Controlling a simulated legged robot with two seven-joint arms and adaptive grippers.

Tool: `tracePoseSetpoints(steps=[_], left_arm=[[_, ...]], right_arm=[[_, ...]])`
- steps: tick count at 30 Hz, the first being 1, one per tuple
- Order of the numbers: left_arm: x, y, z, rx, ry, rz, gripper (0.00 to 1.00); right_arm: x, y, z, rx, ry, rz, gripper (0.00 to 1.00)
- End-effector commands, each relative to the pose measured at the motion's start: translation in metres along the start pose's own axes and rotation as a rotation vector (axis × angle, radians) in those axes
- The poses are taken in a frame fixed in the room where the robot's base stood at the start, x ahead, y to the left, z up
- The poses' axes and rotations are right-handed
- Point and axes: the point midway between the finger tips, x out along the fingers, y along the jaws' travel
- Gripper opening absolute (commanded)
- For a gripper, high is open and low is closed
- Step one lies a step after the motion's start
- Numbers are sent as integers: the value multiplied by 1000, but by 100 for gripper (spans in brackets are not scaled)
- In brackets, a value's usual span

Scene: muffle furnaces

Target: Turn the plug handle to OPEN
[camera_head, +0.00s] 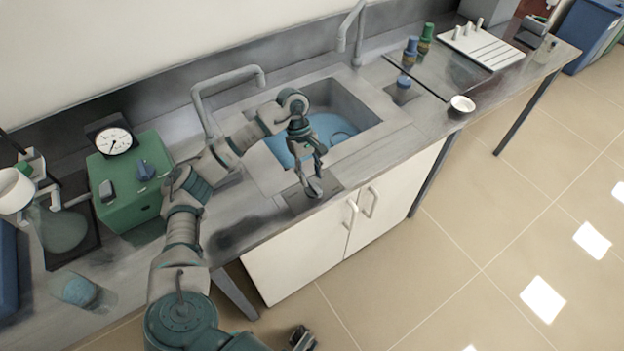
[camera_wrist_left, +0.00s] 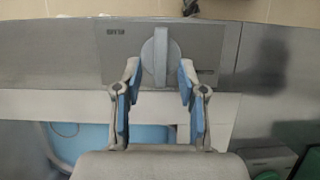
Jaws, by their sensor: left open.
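The plug handle (camera_wrist_left: 161,57) is a round grey knob with a raised straight bar, set on a metal plate (camera_wrist_left: 205,55) at the counter's front edge. The bar stands vertical in the left wrist view. Small lettering on the plate is too blurred to read. In the head view the handle (camera_head: 314,188) shows just below my left gripper (camera_head: 309,172). My left gripper is open and empty, its blue-padded fingertips (camera_wrist_left: 160,72) apart on both sides of the knob's near part. I cannot tell whether they touch it. A dark part, perhaps my right gripper (camera_head: 301,338), shows at the bottom edge.
A sink (camera_head: 375,107) with blue water lies behind the plate, with tall grey faucets (camera_head: 228,77). A green box with a dial (camera_head: 113,141) stands at left, near glassware (camera_head: 62,228). White cabinet doors (camera_head: 383,197) are below. The floor in front is clear.

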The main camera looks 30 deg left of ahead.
Motion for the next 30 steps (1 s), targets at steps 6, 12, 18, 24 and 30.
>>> tracePoseSetpoints(steps=[6, 12, 18, 24, 30], left_arm=[[-53, 1, -2, 0, -1, 6, 41], [-84, 1, -3, 0, -1, 4, 41], [-93, 0, -4, 0, -3, 1, 41], [-93, 0, -4, 0, -3, 1, 41], [-93, 0, -4, 0, -3, 1, 41]], right_arm=[[0, 0, 0, 0, 0, 1, 40], [0, 0, 0, 0, 0, 1, 40], [0, 0, 0, 0, -1, 1, 40], [0, 0, 0, 0, -1, 1, 40], [0, 0, -1, 0, -2, 2, 40]])
